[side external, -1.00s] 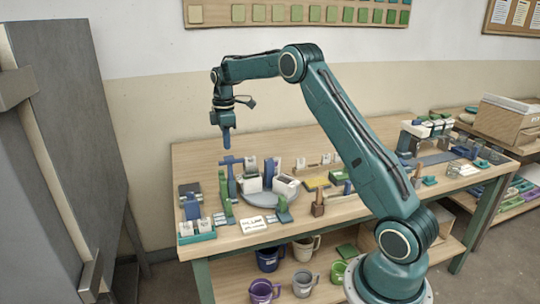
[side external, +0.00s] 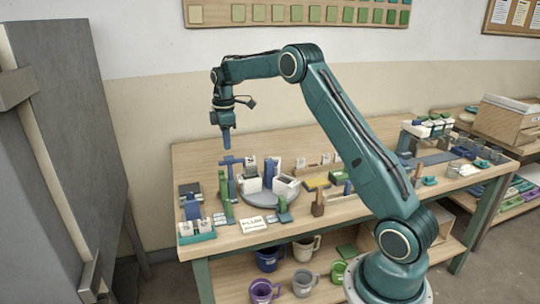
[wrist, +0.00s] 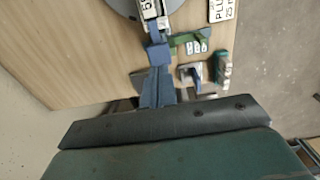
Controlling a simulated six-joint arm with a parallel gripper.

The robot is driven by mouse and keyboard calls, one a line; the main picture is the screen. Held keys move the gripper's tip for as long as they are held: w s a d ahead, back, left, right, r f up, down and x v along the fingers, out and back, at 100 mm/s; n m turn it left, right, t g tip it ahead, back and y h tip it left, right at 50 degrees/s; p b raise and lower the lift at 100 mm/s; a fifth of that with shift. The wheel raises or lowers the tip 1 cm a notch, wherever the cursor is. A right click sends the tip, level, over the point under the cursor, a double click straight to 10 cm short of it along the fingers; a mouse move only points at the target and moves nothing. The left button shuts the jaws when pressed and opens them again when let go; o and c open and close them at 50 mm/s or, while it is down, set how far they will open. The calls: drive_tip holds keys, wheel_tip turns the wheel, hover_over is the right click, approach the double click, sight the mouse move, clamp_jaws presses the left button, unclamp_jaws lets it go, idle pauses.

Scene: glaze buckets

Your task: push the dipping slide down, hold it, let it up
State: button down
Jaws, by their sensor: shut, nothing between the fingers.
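The dipping slide seems to be the blue upright with a crossbar on top (side external: 231,161), standing beside the round grey turntable. A blue block shows at the same place in the wrist view (wrist: 158,54), just beyond my fingertips. My gripper (side external: 227,152) points straight down with its blue fingers shut and empty. It hangs above the crossbar, seemingly with a small gap. In the wrist view the closed fingers (wrist: 157,88) partly cover what lies below. Whether the slide is raised or lowered is hard to tell.
The turntable (side external: 262,200) carries white buckets (side external: 286,187). A green upright (side external: 225,192) stands in front of the slide. A tray of small tiles (side external: 196,229) and a PLUM card (side external: 252,224) lie at the front. Bare tabletop is at the back left.

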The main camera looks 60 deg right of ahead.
sight(228, 158)
drive_tip(key=shift+f, duration=0.15)
drive_tip(key=shift+f, duration=1.45)
drive_tip(key=shift+f, duration=2.45)
drive_tip(key=shift+r, duration=0.25)
idle(1.3)
drive_tip(key=shift+r, duration=2.2)
drive_tip(key=shift+r, duration=2.45)
